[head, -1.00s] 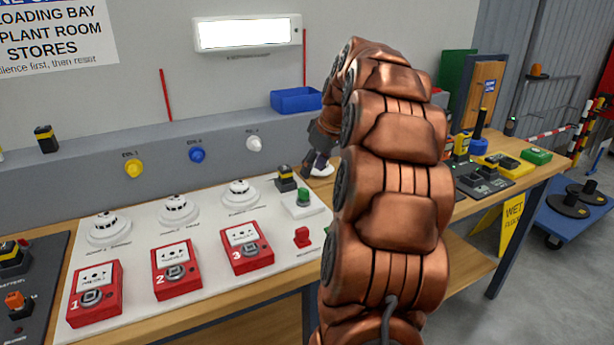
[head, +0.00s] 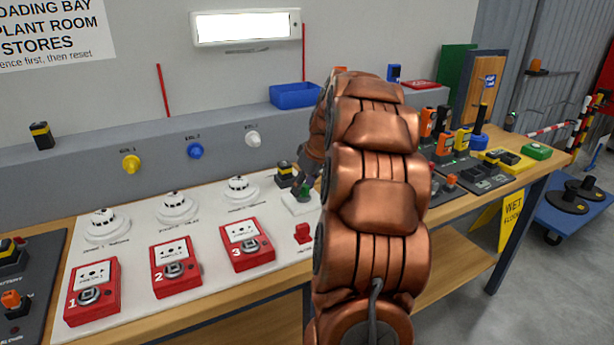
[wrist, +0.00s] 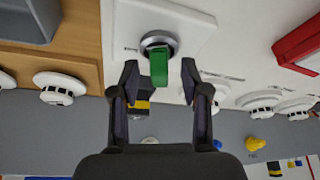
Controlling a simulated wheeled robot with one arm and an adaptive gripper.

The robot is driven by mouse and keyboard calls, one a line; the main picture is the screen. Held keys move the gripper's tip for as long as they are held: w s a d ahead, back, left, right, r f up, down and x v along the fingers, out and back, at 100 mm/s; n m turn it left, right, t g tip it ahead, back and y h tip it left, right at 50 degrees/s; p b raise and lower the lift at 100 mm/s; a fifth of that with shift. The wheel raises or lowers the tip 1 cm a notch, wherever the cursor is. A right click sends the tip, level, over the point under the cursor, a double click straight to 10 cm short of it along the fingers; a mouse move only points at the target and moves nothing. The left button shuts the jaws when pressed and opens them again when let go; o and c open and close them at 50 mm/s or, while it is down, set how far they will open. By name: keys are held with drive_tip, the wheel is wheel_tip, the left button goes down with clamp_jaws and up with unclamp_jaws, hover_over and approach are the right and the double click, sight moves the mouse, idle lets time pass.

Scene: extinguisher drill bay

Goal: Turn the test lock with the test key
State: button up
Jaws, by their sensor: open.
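The test key is a green block-like handle (wrist: 159,67) standing in the silver ring of the test lock (wrist: 157,39) on a white box (wrist: 190,25). In the head view the green key (head: 304,193) and white box (head: 297,207) are at the right end of the white board, partly behind my gripper. My gripper (wrist: 159,79) is open, with one finger on each side of the green key in the wrist view. Both fingers look apart from it; whether the fingertips reach its depth I cannot tell.
A black and yellow block (head: 284,174) stands close behind the lock. Three red call points (head: 247,247) and three white detectors (head: 241,192) are to the left. A small red switch (head: 303,233) is in front. A blue bin (head: 296,95) sits on the ledge.

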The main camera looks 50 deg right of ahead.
drive_tip(key=shift+w+f, duration=0.1)
drive_tip(key=shift+f, duration=0.05)
clamp_jaws()
idle(0.4)
drive_tip(key=shift+n+y+b, duration=0.7)
drive_tip(key=shift+n+b, duration=1.4)
drive_tip(key=shift+n, duration=0.2)
